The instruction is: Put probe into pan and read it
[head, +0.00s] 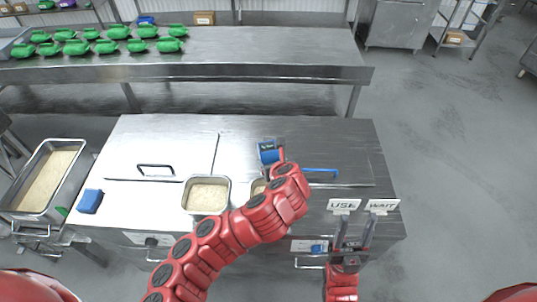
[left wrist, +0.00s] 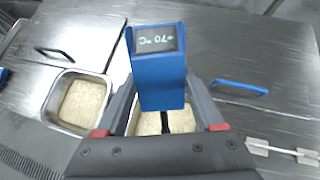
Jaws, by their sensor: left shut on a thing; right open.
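The blue probe (left wrist: 160,85) is in my left gripper (left wrist: 162,92), which is shut on its body. Its small dark display (left wrist: 156,39) faces the left wrist camera and appears to read 70 °C. The probe's dark stem points down over a steel pan of rice (left wrist: 150,124); how deep the tip reaches is hidden. In the head view the probe (head: 268,152) shows beyond my left arm, which covers most of that pan (head: 257,187). My right gripper (head: 354,224) is open and empty near the counter's front edge, by the USE sign (head: 343,205) and WAIT sign (head: 382,205).
Another pan of rice (head: 207,195) stands to the left on the steel counter (head: 345,145). A blue bar (head: 320,170) lies right of the probe. A blue block (head: 90,201) sits at the left. A large rice tray (head: 48,180) stands further left. Green containers (head: 118,32) line the back table.

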